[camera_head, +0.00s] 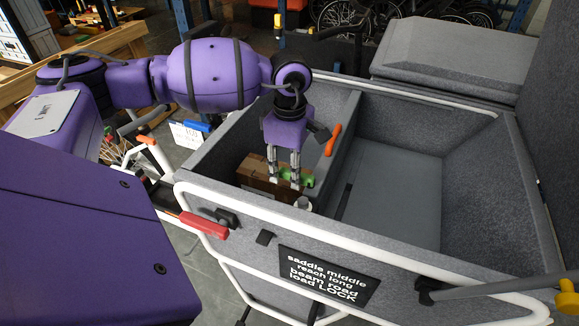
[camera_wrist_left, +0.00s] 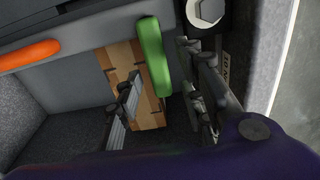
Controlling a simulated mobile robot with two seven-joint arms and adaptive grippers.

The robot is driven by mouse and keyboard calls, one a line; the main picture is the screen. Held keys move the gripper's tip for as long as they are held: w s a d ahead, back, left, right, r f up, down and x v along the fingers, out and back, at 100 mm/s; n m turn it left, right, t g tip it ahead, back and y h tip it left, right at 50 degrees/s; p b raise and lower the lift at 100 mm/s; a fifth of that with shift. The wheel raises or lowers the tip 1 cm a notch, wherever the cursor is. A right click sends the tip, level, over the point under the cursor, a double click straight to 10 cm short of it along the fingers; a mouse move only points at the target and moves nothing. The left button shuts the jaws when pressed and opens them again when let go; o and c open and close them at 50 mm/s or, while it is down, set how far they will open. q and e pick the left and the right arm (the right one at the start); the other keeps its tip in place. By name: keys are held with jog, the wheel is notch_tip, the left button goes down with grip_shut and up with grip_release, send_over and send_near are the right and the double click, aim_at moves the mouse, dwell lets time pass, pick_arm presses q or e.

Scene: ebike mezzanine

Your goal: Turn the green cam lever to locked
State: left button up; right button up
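The green cam lever (camera_head: 308,181) is inside the grey cargo box, by the near wall, partly hidden behind my left gripper (camera_head: 284,180). In the left wrist view the lever (camera_wrist_left: 153,57) runs from the top centre downward, its lower end between my fingers. My left gripper (camera_wrist_left: 162,92) is open, with one finger on each side of the lever; I cannot tell whether either touches it. A pale hexagonal bolt head (camera_wrist_left: 207,10) is just right of the lever's upper end. My right gripper is not in view.
A wooden block (camera_head: 256,172) lies below the lever. An orange lever (camera_head: 333,140) is on the divider and a red one (camera_head: 204,225) outside the near wall. The near wall's sign (camera_head: 328,277) reads "saddle middle, reach long, beam road, load LOCK". The right compartment (camera_head: 395,195) is empty.

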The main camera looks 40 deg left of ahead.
pick_arm(q)
jog(key=shift+f, duration=0.1)
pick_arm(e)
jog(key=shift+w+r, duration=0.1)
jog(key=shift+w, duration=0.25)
pick_arm(q)
jog(key=c, duration=0.9)
grip_shut()
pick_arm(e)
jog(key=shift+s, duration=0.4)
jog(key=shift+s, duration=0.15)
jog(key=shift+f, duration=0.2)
